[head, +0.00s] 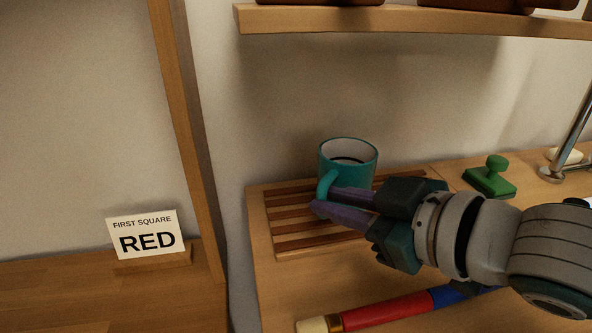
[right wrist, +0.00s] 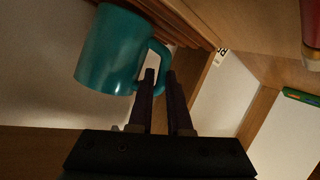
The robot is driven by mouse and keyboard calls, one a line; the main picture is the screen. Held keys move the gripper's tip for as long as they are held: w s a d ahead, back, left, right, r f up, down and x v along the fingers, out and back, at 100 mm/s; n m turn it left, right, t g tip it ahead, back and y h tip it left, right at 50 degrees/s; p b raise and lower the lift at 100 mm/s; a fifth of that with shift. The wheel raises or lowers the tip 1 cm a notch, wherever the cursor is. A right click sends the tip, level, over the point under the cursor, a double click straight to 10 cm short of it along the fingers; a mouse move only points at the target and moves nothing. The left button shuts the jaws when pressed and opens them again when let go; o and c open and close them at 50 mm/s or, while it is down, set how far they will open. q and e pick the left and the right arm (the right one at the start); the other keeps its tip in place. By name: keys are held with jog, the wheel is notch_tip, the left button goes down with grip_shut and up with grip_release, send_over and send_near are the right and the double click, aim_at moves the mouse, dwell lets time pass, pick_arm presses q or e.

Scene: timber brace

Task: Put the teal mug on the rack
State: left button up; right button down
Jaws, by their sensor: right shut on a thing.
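The teal mug (head: 347,157) is upright at the slatted wooden rack (head: 290,243), over its back part. I cannot tell whether its base touches the slats. My right gripper (head: 328,202) comes in from the right and is shut on the mug's handle, which faces the front left. In the right wrist view the mug (right wrist: 112,50) is left of the fingers (right wrist: 161,78), with its handle at their tips. My left gripper is in neither view.
A green stamp-like object (head: 490,178) and a metal post (head: 572,130) stand right of the rack. A red and blue rod (head: 385,311) lies in front. A shelf (head: 400,20) hangs above. A wooden upright (head: 185,130) and a "RED" sign (head: 146,236) are left.

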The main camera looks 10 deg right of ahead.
jog(key=shift+f, duration=0.3)
jog(key=c, duration=0.8)
grip_release()
jog(key=shift+c, duration=0.2)
jog(key=shift+r, duration=0.1)
jog(key=p+v, duration=0.2)
jog(key=v, duration=0.5)
jog(key=shift+s, duration=0.15)
jog(key=shift+d+r, duration=0.1)
jog(key=shift+d, duration=0.05)
